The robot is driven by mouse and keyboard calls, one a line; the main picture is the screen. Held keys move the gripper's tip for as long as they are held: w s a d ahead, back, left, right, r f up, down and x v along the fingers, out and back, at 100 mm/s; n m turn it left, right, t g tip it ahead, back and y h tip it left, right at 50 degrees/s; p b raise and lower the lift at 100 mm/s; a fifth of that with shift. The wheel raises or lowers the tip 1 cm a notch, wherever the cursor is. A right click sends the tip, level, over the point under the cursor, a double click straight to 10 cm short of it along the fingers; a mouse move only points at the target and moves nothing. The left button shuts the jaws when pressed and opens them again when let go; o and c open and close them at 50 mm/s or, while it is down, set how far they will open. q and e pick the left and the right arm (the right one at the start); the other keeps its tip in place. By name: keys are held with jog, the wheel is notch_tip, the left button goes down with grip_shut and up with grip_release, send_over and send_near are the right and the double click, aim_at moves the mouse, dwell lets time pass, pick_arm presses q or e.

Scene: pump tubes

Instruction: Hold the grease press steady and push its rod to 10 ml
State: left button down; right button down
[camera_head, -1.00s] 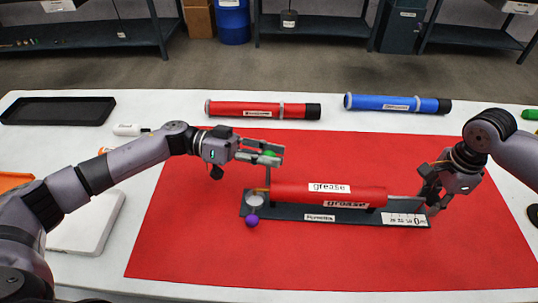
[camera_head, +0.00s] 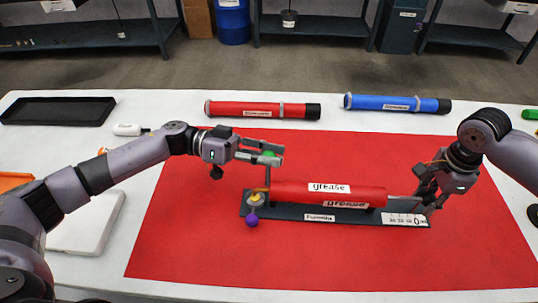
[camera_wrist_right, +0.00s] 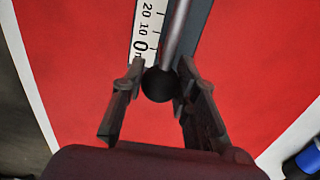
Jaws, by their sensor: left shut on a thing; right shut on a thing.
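The red grease press (camera_head: 329,193) lies on a dark base (camera_head: 320,215) in the head view. Its metal rod (camera_head: 402,203) sticks out of the right end; it also shows in the right wrist view (camera_wrist_right: 178,35). A white scale (camera_wrist_right: 146,28) runs beside it. The rod's black ball knob (camera_wrist_right: 158,85) sits just short of the 0 mark on the near side. My right gripper (camera_wrist_right: 157,84) is shut on this knob. My left gripper (camera_head: 270,155) is shut on a green knob (camera_head: 268,153) atop a post at the press's left end.
A small cup (camera_head: 256,205) with yellow stuff in it stands at the base's left end, beside a purple ball (camera_head: 252,221). A red tube (camera_head: 262,110) and a blue tube (camera_head: 397,103) lie behind. The red mat (camera_head: 220,255) is clear in front.

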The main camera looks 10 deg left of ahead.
jog(key=shift+s+a, duration=0.1)
jog(key=shift+a, duration=0.5)
jog(key=shift+d, duration=0.3)
jog(key=c, duration=1)
grip_release()
jog(key=shift+c, duration=0.2)
jog(key=shift+r, duration=3.5)
pick_arm(q)
jog(key=c, duration=1.2)
grip_release()
jog(key=shift+c, duration=0.2)
jog(key=shift+a, duration=0.1)
